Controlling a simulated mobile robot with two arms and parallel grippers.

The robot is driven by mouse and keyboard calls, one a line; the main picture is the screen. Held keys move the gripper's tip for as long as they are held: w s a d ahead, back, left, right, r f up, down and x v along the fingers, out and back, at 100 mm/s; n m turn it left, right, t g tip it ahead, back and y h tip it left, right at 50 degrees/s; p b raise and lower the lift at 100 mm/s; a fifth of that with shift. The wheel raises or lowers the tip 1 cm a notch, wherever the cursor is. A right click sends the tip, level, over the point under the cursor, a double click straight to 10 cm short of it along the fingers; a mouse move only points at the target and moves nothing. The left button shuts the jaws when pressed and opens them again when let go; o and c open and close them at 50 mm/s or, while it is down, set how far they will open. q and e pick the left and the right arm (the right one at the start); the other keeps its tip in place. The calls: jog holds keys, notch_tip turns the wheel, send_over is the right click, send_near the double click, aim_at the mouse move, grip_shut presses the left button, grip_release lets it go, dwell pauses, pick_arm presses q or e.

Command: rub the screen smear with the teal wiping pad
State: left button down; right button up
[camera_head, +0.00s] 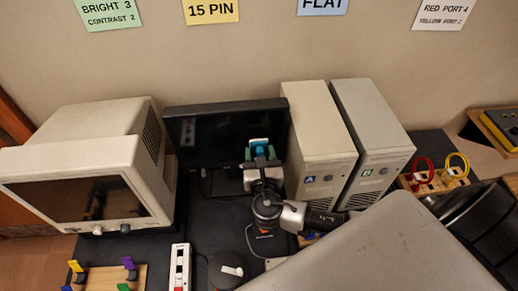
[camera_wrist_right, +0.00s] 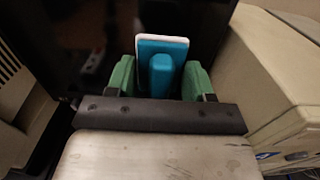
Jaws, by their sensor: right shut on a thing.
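The teal wiping pad (camera_head: 260,146) has a white face and a teal handle; it also shows in the right wrist view (camera_wrist_right: 162,65). My right gripper (camera_head: 261,158) is shut on the pad's handle, with a green finger on each side in the wrist view (camera_wrist_right: 161,80). The dark flat screen (camera_head: 222,130) stands upright just behind the pad, and it fills the back of the wrist view (camera_wrist_right: 95,30). I cannot tell whether the pad touches it. A faint greyish patch (camera_head: 188,131) shows on the screen's left part; it may be the smear or a reflection. My left gripper is not in view.
A beige CRT monitor (camera_head: 85,160) stands left of the screen. Two beige towers (camera_head: 318,130) stand close on its right. A white power strip (camera_head: 180,268) and a dark round object (camera_head: 226,270) lie in front. Coloured plugs (camera_head: 128,264) sit front left.

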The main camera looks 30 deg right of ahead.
jog(key=v, duration=0.3)
dwell(0.5)
dwell(0.4)
